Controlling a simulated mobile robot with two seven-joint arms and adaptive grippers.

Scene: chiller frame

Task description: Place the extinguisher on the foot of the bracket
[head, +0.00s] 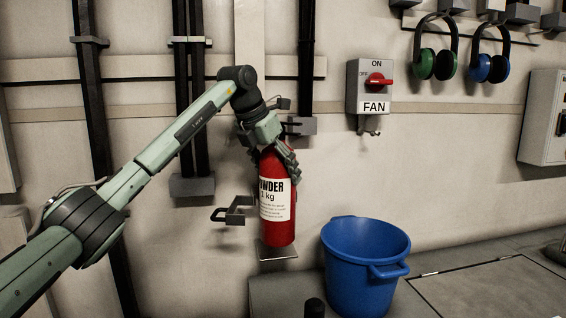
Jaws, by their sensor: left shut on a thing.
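The red extinguisher (281,222) with a white label reading "POWDER 1 kg" hangs upright in front of the wall. My left gripper (284,155) is shut on its upper end, and the gripper hides the extinguisher's top. The bracket's foot (275,252) is a small flat plate under the extinguisher's base. I cannot tell whether the base touches it. The bracket's dark open clamp (234,211) sticks out to the left of the extinguisher. The bracket's upper part (300,126) shows behind my gripper. My right gripper is not in view.
A blue bucket (364,262) stands on the grey bench (440,295) close to the right of the extinguisher. A grey FAN switch box (369,88) is on the wall. Green earmuffs (435,64) and blue earmuffs (489,68) hang at the upper right. Dark vertical pipes run behind my arm.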

